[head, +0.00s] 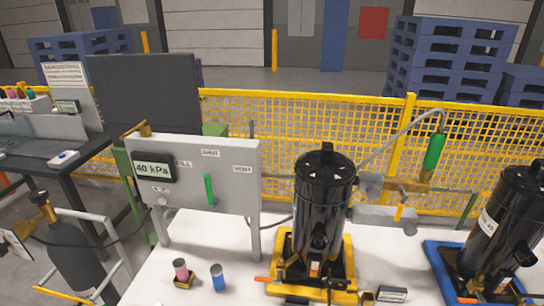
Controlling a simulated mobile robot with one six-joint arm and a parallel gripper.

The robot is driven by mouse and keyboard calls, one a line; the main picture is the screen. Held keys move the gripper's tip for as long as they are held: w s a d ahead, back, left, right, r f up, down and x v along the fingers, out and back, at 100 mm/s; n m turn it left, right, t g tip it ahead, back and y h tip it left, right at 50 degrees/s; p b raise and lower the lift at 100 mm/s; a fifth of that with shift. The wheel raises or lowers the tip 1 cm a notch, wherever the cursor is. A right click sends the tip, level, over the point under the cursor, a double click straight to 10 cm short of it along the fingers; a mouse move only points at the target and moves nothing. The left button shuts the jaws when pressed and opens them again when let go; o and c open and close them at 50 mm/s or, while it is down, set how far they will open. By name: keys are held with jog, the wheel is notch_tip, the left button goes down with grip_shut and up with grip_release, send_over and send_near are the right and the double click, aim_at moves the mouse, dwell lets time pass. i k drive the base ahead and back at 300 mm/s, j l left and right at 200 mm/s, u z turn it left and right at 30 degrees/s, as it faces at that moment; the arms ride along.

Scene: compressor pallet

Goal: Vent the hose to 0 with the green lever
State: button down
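The green lever (209,190) stands about upright on the front of a grey panel (225,195). Its upper end points toward the SHUT label (210,153). The FILL label (183,163) is to its left and the VENT label (243,169) to its right. A display (153,169) on the panel's left reads 40 kPa. A pale hose (395,133) arches from behind a black compressor (322,205) to a green cylindrical fitting (434,151) at right. I cannot make out my gripper in the head view.
The compressor stands on a yellow base (345,245) on a white table (235,265). Another black compressor (495,230) sits on a blue base at right. A pink-topped piece (181,269) and a blue cylinder (218,277) stand below the panel. Yellow mesh fencing (280,120) runs behind.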

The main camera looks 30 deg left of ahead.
aim_at(213, 203)
jog(key=k+j+u, duration=0.1)
jog(key=u, duration=1.5)
jog(key=i+j, duration=0.15)
jog(key=i, duration=0.25)
jog(key=i+j+u, duration=0.1)
jog(key=i, duration=0.25)
jog(key=j, duration=0.1)
